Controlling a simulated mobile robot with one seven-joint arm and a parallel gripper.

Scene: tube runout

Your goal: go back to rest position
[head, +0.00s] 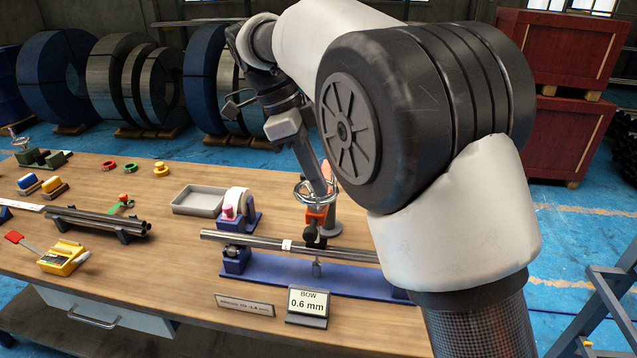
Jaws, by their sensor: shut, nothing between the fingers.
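My arm reaches in from the lower right and bends over the bench (170,262). My gripper (317,183) points down at the handwheel (299,190) of an orange screw press (316,214). Its fingers look shut and empty, close to the wheel; whether they touch it I cannot tell. A steel tube (262,241) lies across the blue straightening fixture (270,272), under the press. Its right end is hidden behind my arm. A display (308,303) in front reads BOW 0.6 mm.
A grey tray (199,200) stands left of the fixture. More tubes (97,221) lie on a rack at the left, near a yellow device (64,258). Coloured rings lie farther back. Red crates (557,140) stand behind my arm at right, with steel coils (58,80) at back left.

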